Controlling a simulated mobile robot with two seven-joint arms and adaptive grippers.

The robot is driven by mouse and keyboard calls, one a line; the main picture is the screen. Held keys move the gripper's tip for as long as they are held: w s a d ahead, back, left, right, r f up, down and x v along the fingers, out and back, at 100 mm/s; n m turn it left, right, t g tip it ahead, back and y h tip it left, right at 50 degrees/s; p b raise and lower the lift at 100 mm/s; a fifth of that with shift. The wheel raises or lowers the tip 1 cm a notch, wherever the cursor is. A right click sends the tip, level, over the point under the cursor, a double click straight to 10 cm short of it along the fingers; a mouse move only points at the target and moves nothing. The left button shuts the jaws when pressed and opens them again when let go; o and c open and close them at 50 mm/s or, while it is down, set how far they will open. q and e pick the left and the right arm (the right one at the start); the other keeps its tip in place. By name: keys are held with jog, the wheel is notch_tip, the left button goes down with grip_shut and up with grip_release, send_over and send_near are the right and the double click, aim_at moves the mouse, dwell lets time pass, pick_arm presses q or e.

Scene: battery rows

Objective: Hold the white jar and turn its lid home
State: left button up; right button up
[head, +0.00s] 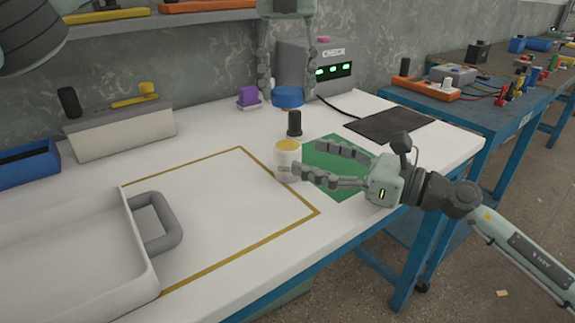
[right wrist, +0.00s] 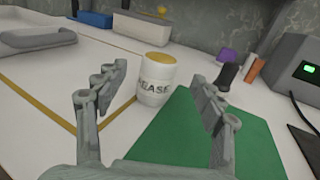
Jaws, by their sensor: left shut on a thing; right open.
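The white jar (head: 287,158) stands upright on the table, with a yellow top surface and no lid on it. In the right wrist view the jar (right wrist: 156,88) shows dark lettering and stands between and beyond my right fingertips. My right gripper (head: 304,158) is open around the jar's near side, one finger passing in front of it; contact cannot be told. My left gripper (head: 287,84) is shut on a blue round lid (head: 288,98), held above and behind the jar. The right gripper also fills the lower right wrist view (right wrist: 158,92).
A black cylinder (head: 294,123) stands close behind the jar. A green mat (head: 345,181) lies right of it. A purple block (head: 248,97) and a grey box with a green display (head: 315,62) stand behind. A white tray (head: 140,250) with a grey handle is at left.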

aim_at(300, 153)
jog(key=shift+x, duration=2.3)
grip_shut()
